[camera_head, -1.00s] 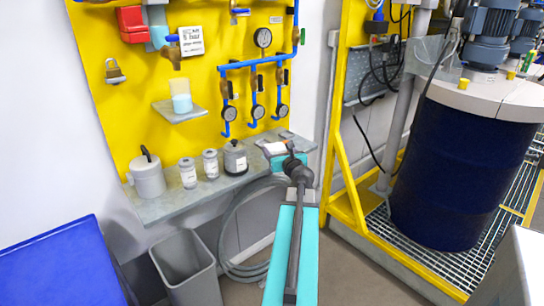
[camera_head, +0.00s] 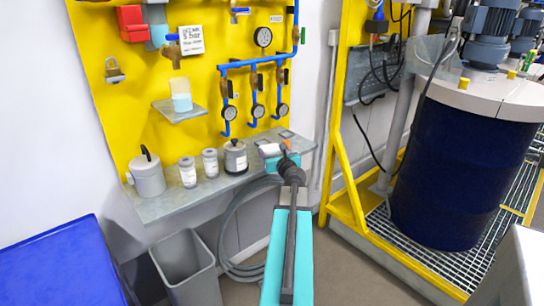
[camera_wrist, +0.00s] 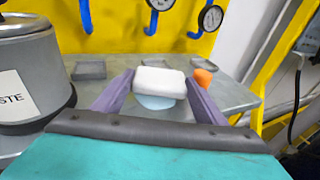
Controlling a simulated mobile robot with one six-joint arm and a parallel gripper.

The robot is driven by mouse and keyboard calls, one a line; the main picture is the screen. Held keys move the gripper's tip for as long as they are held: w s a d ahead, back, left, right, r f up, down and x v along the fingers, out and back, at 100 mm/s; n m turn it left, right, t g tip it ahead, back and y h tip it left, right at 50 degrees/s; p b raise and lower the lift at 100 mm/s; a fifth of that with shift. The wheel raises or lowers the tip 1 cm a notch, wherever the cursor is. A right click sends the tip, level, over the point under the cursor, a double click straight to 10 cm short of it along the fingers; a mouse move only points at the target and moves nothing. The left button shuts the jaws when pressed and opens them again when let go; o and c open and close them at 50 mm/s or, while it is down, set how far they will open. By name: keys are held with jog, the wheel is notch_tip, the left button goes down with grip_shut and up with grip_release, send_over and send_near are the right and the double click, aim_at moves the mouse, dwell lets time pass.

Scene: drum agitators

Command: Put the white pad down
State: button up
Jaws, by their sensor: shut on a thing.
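The white pad (camera_wrist: 160,82) is between the two purple fingers of my gripper (camera_wrist: 160,92) in the wrist view. My gripper is shut on it. A pale blue round patch shows just below the pad; I cannot tell whether it is part of the pad or lies on the shelf. In the head view my gripper (camera_head: 277,152) is over the right end of the grey shelf (camera_head: 215,187), and the pad (camera_head: 270,147) shows small at its tip. I cannot tell whether the pad touches the shelf.
A grey pot with a label (camera_wrist: 22,75) stands close on the left in the wrist view. Shallow grey trays (camera_wrist: 89,70) lie behind, and an orange piece (camera_wrist: 203,76) is right of the pad. Gauges (camera_head: 256,110) hang above the shelf. A grey bin (camera_head: 185,268) stands below.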

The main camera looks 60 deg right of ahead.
jog(key=shift+f, duration=0.6)
jog(key=shift+f, duration=0.15)
jog(key=o, duration=0.7)
jog(key=shift+r, duration=0.2)
